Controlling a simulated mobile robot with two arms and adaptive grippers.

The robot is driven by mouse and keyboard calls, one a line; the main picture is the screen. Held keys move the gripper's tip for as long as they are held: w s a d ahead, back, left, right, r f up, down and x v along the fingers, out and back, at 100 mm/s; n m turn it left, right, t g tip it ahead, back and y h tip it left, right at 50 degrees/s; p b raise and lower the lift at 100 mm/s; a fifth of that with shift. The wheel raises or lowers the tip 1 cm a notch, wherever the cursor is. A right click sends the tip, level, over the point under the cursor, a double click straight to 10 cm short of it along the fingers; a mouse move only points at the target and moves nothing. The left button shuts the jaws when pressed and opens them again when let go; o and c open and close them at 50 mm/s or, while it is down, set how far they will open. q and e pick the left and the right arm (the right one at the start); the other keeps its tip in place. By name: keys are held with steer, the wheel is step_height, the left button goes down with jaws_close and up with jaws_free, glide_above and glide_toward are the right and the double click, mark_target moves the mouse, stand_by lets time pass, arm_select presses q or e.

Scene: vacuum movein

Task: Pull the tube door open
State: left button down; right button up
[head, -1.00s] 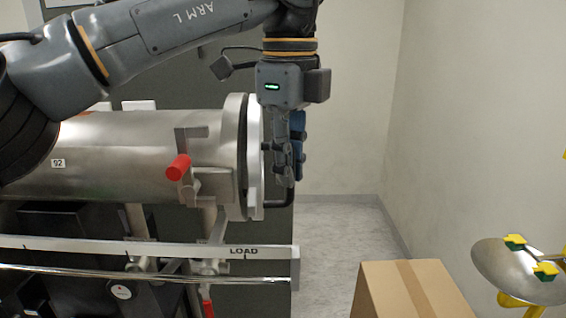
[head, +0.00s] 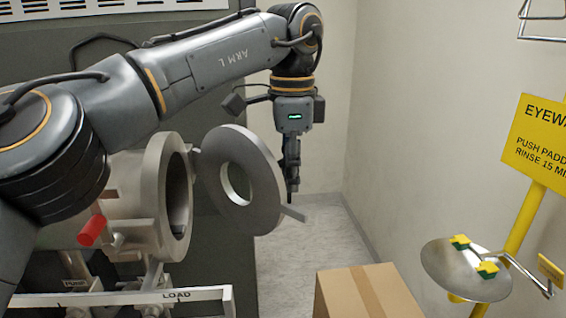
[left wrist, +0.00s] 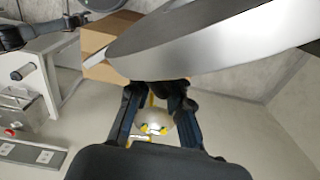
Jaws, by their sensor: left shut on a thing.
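The round metal tube door (head: 262,180), a disc with a hole in its middle, stands swung out from the tube (head: 150,170). The tube's mouth is uncovered and a gap shows between its flange and the door. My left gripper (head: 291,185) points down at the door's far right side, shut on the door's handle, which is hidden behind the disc. In the left wrist view the door (left wrist: 210,45) fills the upper right, just beyond the fingers (left wrist: 158,92). My right gripper is not in view.
A cardboard box (head: 365,290) stands on the floor at the front right. A yellow eyewash station with a metal bowl (head: 465,270) is further right. A white rail marked LOAD (head: 130,298) runs below the tube. Open floor lies between door and wall.

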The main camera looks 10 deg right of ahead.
arm_select(q)
steer(key=shift+w+d+r+p, duration=0.1)
steer(key=shift+w+d+p, duration=0.3)
steer(key=shift+w, duration=0.3)
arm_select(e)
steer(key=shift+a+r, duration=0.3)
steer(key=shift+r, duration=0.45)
arm_select(q)
steer(key=shift+a, duration=0.1)
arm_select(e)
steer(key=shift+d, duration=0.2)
arm_select(q)
steer(key=c, duration=1.4)
jaws_free()
steer(key=shift+w+a, duration=0.15)
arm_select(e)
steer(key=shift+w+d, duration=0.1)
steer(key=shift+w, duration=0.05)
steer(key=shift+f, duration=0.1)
